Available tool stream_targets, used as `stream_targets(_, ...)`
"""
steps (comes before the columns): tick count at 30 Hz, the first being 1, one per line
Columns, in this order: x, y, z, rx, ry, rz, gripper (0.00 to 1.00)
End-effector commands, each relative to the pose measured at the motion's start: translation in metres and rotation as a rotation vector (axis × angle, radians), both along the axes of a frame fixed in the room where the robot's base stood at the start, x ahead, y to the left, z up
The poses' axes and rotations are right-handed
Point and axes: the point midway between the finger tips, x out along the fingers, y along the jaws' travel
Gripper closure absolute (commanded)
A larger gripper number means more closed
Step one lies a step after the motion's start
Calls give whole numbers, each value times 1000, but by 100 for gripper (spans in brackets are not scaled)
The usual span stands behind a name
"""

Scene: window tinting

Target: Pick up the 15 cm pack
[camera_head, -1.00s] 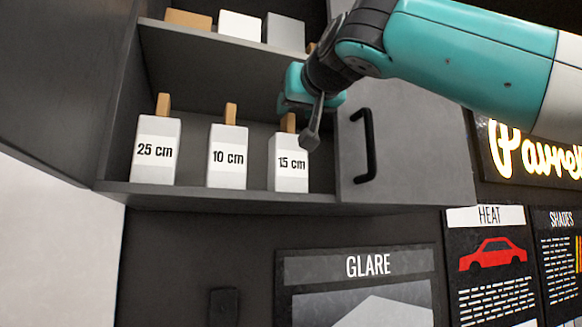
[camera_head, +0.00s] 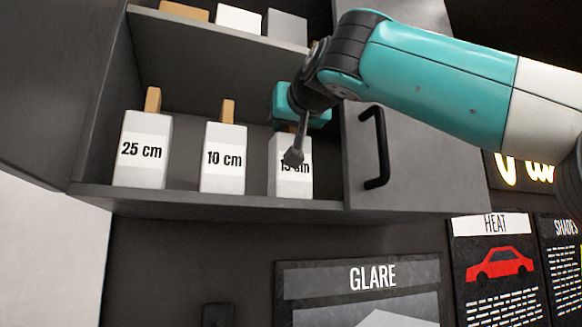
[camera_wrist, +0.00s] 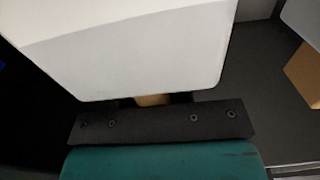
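The 15 cm pack (camera_head: 289,178) is a white block standing on the lower cabinet shelf, rightmost of three. In the wrist view the white pack (camera_wrist: 130,45) fills the upper middle. A bit of its tan handle (camera_wrist: 152,100) shows at my gripper's dark bar, with dark finger parts on both sides. I cannot tell whether the fingers press on it.
The 10 cm pack (camera_head: 223,160) and 25 cm pack (camera_head: 142,150) stand to the left. The shelf (camera_head: 200,199) has a front edge below them. A cabinet door with a black handle (camera_head: 381,148) is close on the right. An upper shelf (camera_head: 200,34) with boxes is above.

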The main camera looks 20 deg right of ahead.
Motion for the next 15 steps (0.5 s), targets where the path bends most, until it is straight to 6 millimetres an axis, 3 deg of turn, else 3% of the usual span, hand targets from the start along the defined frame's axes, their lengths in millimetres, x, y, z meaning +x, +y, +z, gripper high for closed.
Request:
stream_targets(2, 0, 0, 0, 0, 0, 0, 100)
stream_targets(15, -1, -4, 4, 1, -2, -5, 100)
